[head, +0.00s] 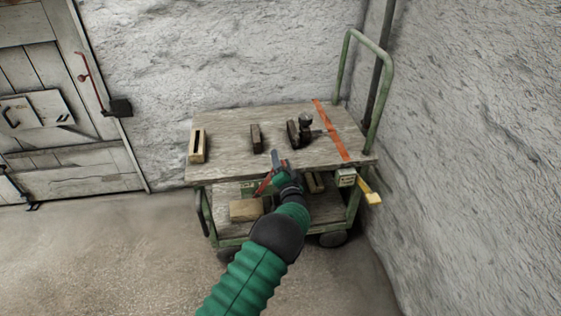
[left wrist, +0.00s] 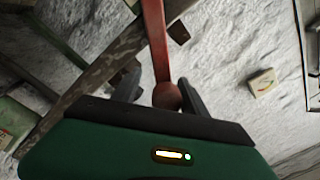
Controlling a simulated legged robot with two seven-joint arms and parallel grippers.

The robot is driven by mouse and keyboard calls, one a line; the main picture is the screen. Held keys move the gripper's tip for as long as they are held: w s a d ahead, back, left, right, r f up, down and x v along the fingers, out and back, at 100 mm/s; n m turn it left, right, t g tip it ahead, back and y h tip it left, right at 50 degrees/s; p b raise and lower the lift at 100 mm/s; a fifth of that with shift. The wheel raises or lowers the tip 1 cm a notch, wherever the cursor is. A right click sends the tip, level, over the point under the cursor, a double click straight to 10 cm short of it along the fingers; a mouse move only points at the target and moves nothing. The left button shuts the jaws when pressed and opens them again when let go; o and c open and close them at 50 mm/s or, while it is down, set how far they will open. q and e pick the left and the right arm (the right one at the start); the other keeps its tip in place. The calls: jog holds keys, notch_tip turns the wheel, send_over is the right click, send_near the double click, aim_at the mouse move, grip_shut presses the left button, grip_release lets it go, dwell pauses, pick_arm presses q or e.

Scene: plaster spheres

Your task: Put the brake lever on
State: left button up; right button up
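A red lever (head: 264,183) shows at the front edge of the green-framed cart, beside my left gripper (head: 281,165). In the left wrist view, the red lever (left wrist: 155,40) runs down to a round knob (left wrist: 167,96). My left gripper's fingers (left wrist: 157,88) stand apart there, with the knob between them, nearer the right finger. A gap shows on the left side of the knob, so the gripper looks open. Whether the knob touches the right finger cannot be told. The lever's mount is partly hidden by my arm. My right gripper is not in view.
The cart's wooden top (head: 225,130) carries several blocks and a dark fitting (head: 305,127), with an orange strap (head: 330,130) across it. A yellow-ended bar (head: 370,196) juts from the front right. Walls stand behind and right. The floor at left is clear.

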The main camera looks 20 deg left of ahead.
pick_arm(q)
jog(key=shift+r, duration=0.15)
jog(key=shift+s, duration=0.1)
jog(key=shift+s+d, duration=0.15)
jog(key=shift+s, duration=0.1)
jog(key=p+v, duration=0.5)
jog(key=v, duration=1.1)
